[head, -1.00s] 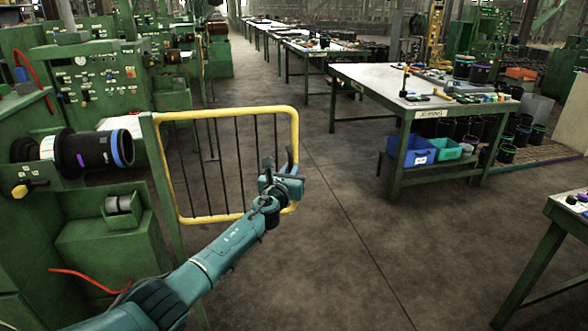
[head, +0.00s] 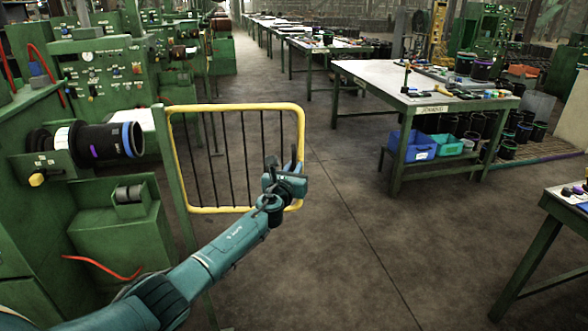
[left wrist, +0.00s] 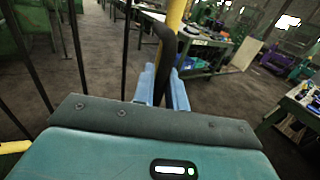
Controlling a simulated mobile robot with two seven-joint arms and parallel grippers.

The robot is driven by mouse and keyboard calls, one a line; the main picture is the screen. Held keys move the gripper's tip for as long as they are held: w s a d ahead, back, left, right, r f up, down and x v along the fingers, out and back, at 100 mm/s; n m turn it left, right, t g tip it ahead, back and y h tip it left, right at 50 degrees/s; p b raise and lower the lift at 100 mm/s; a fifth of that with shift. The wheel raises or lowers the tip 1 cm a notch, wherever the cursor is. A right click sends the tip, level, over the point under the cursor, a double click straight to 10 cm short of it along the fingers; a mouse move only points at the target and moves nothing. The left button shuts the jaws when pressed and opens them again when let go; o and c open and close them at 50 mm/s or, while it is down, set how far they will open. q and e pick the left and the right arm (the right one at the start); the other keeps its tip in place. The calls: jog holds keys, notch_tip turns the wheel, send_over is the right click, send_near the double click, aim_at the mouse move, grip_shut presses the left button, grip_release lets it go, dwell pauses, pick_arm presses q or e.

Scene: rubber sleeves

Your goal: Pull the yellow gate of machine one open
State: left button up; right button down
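The yellow-framed gate (head: 238,107) with dark vertical bars hangs from a green post (head: 172,170) beside machine one (head: 100,75). It stands out from the machine across the floor at left. My left gripper (head: 284,172) is at the gate's free edge, at the right side of its frame. In the left wrist view the yellow edge post (left wrist: 176,14) rises just beyond the gripper. A dark curved handle (left wrist: 167,46) runs down between the two pale blue fingers (left wrist: 163,84), which look closed on it. The exact contact is partly hidden by the wrist. My right gripper is not in view.
A black spindle with a blue ring (head: 105,143) juts from the machine toward the gate. A work table (head: 372,78) with blue bins (head: 412,146) below stands at right. Another table (head: 570,208) edges in at lower right. The floor (head: 375,235) between is clear.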

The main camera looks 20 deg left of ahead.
pick_arm(q)
jog(key=shift+o, duration=1.4)
jog(key=shift+s+p, duration=0.45)
jog(key=shift+s, duration=0.05)
jog(key=s+p, duration=0.2)
jog(key=s, duration=1)
jog(key=shift+d+p, duration=0.35)
jog(key=shift+d, duration=0.1)
jog(key=shift+s, duration=0.1)
